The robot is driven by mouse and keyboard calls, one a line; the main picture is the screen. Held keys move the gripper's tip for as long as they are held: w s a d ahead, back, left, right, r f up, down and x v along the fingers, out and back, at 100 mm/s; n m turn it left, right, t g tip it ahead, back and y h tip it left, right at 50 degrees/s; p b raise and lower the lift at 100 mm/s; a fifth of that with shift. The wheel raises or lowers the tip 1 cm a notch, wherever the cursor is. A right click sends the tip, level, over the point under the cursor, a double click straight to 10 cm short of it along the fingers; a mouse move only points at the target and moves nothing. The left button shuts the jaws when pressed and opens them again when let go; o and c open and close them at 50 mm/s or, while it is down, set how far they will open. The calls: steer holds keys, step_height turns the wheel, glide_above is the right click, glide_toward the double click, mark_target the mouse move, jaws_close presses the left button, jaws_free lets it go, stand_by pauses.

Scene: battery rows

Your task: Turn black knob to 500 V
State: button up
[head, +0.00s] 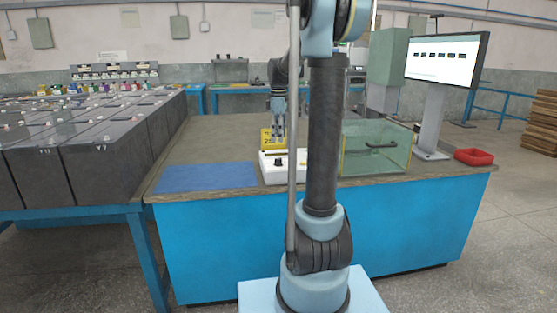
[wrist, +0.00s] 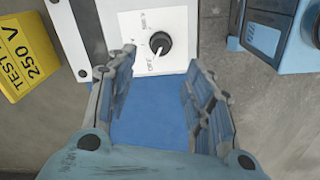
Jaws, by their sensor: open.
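The black knob (wrist: 160,43) sits on a white panel (wrist: 178,20) with printed marks in the wrist view. A white pointer line on the knob is turned toward the lower left, near the print that seems to read OFF. My gripper (wrist: 160,68) is open, with one finger on each side below the knob, and holds nothing. In the head view the white device (head: 270,167) stands on the table and my gripper (head: 278,138) is above it. The knob is too small to read there.
A yellow block marked TEST 250 V (wrist: 24,55) lies left of the panel. A blue mat (head: 205,177) covers the table's front left. A glass tank (head: 376,150) stands right of the device, with a red tray (head: 473,157) and a screen (head: 446,60) beyond.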

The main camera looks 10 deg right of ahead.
mark_target(278, 162)
step_height(278, 162, down, 11)
steer(key=shift+r, duration=0.2)
stand_by(0.4)
steer(key=c, duration=1.1)
